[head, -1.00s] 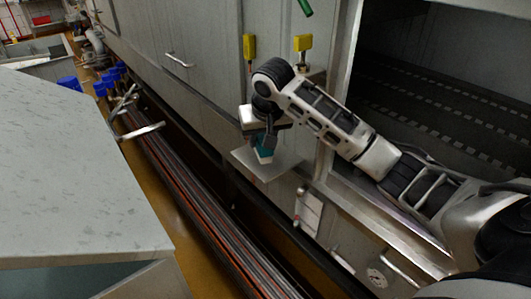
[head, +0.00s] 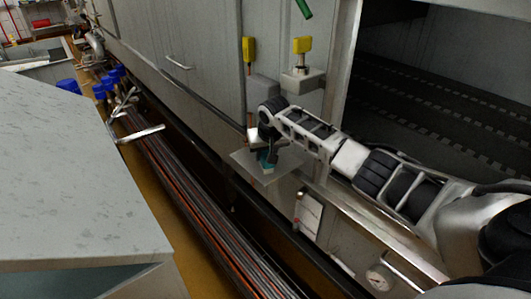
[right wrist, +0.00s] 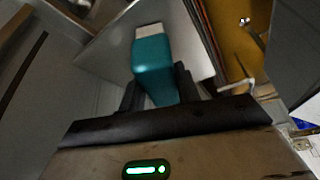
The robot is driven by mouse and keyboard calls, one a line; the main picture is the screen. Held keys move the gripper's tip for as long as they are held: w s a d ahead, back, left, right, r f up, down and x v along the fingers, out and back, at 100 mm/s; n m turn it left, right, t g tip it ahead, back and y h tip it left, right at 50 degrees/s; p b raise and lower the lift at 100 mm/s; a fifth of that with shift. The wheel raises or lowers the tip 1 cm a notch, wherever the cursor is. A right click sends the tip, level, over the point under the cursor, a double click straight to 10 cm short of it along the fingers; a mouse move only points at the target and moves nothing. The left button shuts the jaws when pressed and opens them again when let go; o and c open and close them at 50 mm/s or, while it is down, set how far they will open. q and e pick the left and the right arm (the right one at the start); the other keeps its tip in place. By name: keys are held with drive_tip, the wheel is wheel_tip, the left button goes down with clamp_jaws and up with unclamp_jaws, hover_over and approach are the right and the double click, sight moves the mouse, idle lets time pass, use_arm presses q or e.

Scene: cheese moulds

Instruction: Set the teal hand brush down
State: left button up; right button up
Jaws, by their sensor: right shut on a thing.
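The teal hand brush (right wrist: 153,66) is between the fingers of my right gripper (right wrist: 158,85) in the right wrist view, its pale end pointing away from the gripper. In the head view the brush (head: 264,158) shows small below my right gripper (head: 267,150), which is shut on it. The brush is over a small grey metal shelf (head: 240,160) that juts out from the machine's wall. The shelf also shows in the right wrist view (right wrist: 190,40). I cannot tell whether the brush touches the shelf. My left gripper is not in view.
Yellow-topped switches (head: 303,45) stand on the wall above the shelf. A gauge (head: 379,278) is at the lower right. A bundle of pipes (head: 190,190) runs along the floor below the shelf. A large grey table (head: 70,160) fills the left side.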

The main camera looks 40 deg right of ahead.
drive_tip(key=o, duration=0.9)
drive_tip(key=shift+f, duration=0.15)
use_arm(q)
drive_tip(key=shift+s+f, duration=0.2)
use_arm(e)
drive_tip(key=shift+o, duration=0.2)
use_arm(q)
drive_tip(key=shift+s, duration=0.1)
use_arm(e)
drive_tip(key=shift+r, duration=0.3)
drive_tip(key=v, duration=0.6)
drive_tip(key=shift+s+r+p, duration=0.1)
drive_tip(key=shift+p, duration=0.2)
drive_tip(key=shift+s+a+r, duration=0.1)
drive_tip(key=shift+s+r, duration=0.05)
drive_tip(key=shift+r, duration=0.4)
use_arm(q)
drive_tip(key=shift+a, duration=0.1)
